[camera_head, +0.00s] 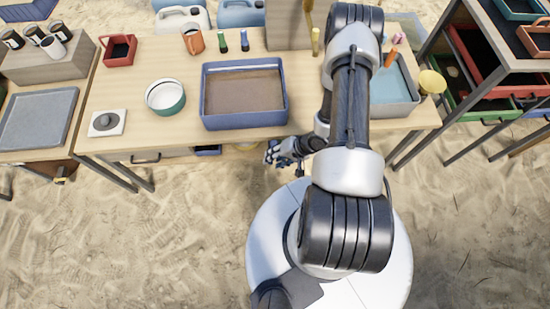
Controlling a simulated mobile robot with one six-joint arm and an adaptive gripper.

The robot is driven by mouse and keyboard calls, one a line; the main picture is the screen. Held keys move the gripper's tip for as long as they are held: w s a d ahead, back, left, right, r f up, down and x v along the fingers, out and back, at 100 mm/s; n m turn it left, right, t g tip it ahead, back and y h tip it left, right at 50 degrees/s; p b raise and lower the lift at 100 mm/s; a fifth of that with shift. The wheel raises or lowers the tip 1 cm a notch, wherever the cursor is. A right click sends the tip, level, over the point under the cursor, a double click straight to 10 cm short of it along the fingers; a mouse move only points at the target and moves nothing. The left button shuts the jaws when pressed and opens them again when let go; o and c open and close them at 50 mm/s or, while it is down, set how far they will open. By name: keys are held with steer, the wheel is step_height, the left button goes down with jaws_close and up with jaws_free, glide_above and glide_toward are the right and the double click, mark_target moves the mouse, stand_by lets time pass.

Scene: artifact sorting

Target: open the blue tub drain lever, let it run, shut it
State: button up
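The blue tub (285,112) stands on the wooden table, filled with brown, murky liquid. My gripper (272,155) is small in view, just in front of the table's front edge, below the tub's right front corner. My arm comes down from the right of the tub and bends toward that spot. I cannot make out the drain lever; the tub's front lower side and my gripper hide that area. I cannot tell whether the fingers are open or shut, or whether they touch anything.
A second tub (405,107) with pale blue water stands right of my arm. A white-and-teal bowl (166,97), a scale (107,123) and bottles (244,40) share the wooden table (140,75). A yellowish object (247,147) partly shows below the table edge.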

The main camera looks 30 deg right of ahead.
steer(key=v, duration=1.1)
steer(key=shift+s+r, duration=0.2)
steer(key=shift+r, duration=0.1)
steer(key=shift+d, duration=0.2)
steer(key=w+d+r+n+h, duration=0.3)
steer(key=w+d+r+h, duration=0.4)
steer(key=r, duration=0.5)
step_height(320, 180, up, 13)
steer(key=w+h, duration=0.1)
steer(key=h, duration=0.1)
steer(key=s+a+r+n, duration=0.25)
steer(key=a+r, duration=0.35)
steer(key=r, duration=0.4)
steer(key=s+a+r+n+y, duration=0.2)
steer(key=s+a+r, duration=0.4)
steer(key=s+a, duration=0.6)
steer(key=shift+s+a+y, duration=0.3)
steer(key=shift+a+y, duration=0.6)
steer(key=shift+a, duration=0.3)
